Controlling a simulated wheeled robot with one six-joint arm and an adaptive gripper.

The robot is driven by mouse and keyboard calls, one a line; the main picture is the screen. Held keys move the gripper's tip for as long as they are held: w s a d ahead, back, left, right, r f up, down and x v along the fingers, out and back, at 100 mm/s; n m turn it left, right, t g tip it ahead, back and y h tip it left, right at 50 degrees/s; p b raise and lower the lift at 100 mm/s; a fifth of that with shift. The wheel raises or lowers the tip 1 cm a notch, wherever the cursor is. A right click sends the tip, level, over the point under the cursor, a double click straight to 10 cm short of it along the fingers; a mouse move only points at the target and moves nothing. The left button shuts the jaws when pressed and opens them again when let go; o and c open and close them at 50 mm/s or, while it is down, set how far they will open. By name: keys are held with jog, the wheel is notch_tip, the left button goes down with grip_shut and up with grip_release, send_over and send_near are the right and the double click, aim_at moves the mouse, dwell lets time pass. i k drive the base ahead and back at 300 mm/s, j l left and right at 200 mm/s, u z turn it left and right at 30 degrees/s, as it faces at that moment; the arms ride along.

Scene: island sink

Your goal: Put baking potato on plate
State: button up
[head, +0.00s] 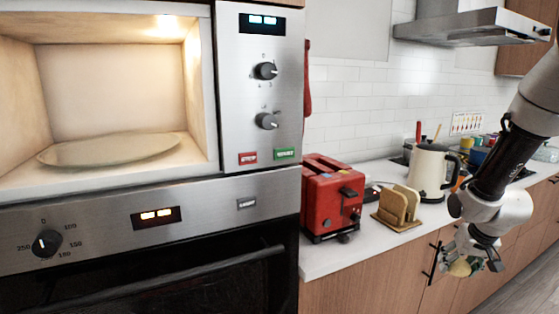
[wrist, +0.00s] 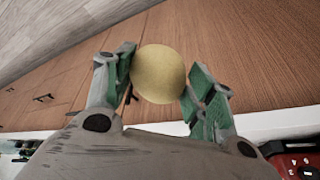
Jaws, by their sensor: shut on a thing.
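The baking potato (wrist: 158,74) is a pale yellow, rounded thing held between the two fingers of my gripper (wrist: 160,85) in the wrist view. In the head view my gripper (head: 470,262) hangs at the lower right, in front of the wooden cabinets, with the potato (head: 460,268) partly hidden by the fingers. A flat, pale round plate (head: 110,150) lies inside the open, lit microwave at the upper left. Nothing is on the plate. My gripper is far to the right of it and lower.
The microwave (head: 228,95) sits above an oven (head: 150,240) with a dark door and handle. A red toaster (head: 330,195), a wooden holder (head: 397,207) and a white kettle (head: 430,172) stand on the counter. Wooden cabinet fronts (head: 380,272) with handles lie below.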

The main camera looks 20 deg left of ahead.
aim_at(97, 159)
jog(key=k+j, duration=0.25)
jog(key=j, duration=0.15)
jog(key=k+j, duration=0.25)
jog(key=j, duration=0.2)
jog(key=k+j, duration=0.25)
jog(key=j, duration=0.15)
jog(key=k+j+z, duration=0.2)
jog(key=j, duration=0.2)
jog(key=k+j+z, duration=0.15)
jog(key=j, duration=0.25)
jog(key=k, duration=0.1)
